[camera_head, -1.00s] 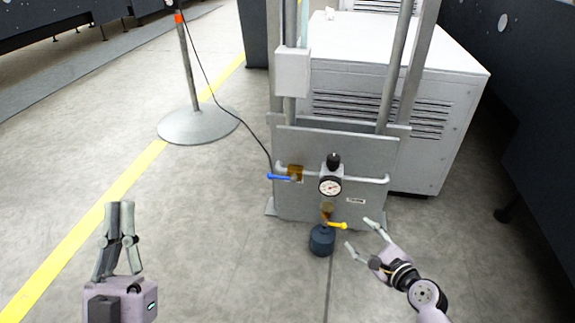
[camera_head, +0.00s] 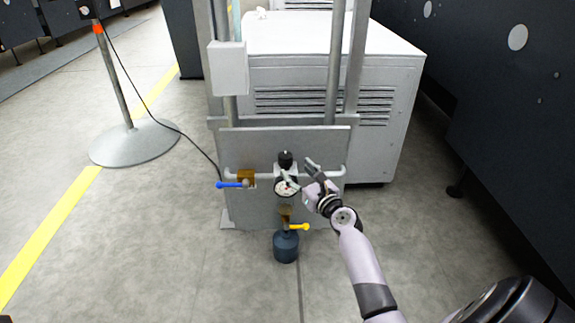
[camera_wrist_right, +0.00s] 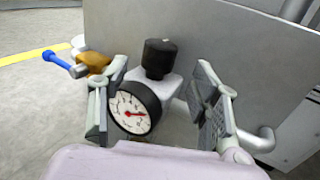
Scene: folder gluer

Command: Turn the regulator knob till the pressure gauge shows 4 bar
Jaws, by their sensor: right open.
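The black regulator knob (camera_head: 286,160) stands on top of the regulator on the grey panel. In the right wrist view the knob (camera_wrist_right: 159,58) is upright, between and beyond my finger tips. The round white pressure gauge (camera_head: 287,188) sits below the knob. In the wrist view the gauge (camera_wrist_right: 134,108) has a red needle pointing roughly right; its numbers are too small to read. My right gripper (camera_head: 299,171) is open, just in front of the regulator, with one finger across part of the gauge in the head view. It holds nothing. My left gripper is out of view.
A blue-handled valve (camera_head: 232,184) is left of the gauge. A yellow lever (camera_head: 300,227) and a dark bowl (camera_head: 286,246) are below it. A grey pipe crosses the panel (camera_head: 262,145). A white cabinet (camera_head: 385,110) stands behind.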

